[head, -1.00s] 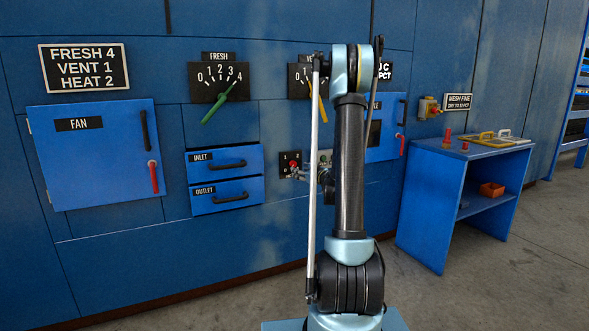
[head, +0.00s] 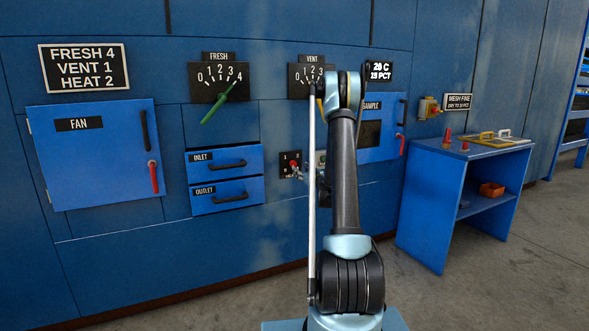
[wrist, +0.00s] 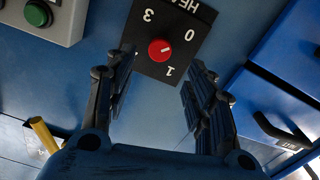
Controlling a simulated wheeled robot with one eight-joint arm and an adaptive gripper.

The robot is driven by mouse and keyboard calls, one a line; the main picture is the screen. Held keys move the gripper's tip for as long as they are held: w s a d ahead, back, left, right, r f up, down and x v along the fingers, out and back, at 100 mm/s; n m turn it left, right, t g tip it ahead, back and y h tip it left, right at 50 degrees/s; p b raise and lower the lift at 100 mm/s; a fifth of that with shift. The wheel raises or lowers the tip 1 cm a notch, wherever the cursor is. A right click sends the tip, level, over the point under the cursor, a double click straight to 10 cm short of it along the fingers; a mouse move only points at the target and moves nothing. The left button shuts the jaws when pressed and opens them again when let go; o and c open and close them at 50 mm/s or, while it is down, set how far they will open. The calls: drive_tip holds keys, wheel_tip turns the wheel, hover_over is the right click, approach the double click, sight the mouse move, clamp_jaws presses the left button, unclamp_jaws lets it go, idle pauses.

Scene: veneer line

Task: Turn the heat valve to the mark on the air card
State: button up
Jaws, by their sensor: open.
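The air card (head: 84,68) on the wall reads FRESH 4, VENT 1, HEAT 2. The heat valve is a red knob (head: 294,164) on a black plate below the dials. In the wrist view the red knob (wrist: 160,50) shows upside down on its plate (wrist: 181,19), with 3, 0 and 1 visible. Its white line points towards the 0. My gripper (wrist: 160,68) is open, its fingers either side of the knob in the picture and holding nothing. The 2 is not visible in the wrist view. In the head view my arm mostly hides the gripper.
The fresh dial's green lever (head: 218,103) points to 4. The vent dial (head: 305,78) is partly behind my arm. Inlet and outlet drawers (head: 226,178) are left of the valve. A grey box with a green button (wrist: 37,14) is beside the plate. A blue stand (head: 430,200) is right.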

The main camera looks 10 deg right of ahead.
sight(294, 165)
drive_tip(key=x, duration=0.9)
drive_tip(key=shift+w, duration=0.15)
drive_tip(key=shift+c, duration=0.4)
drive_tip(key=shift+a, duration=0.1)
drive_tip(key=c, duration=1)
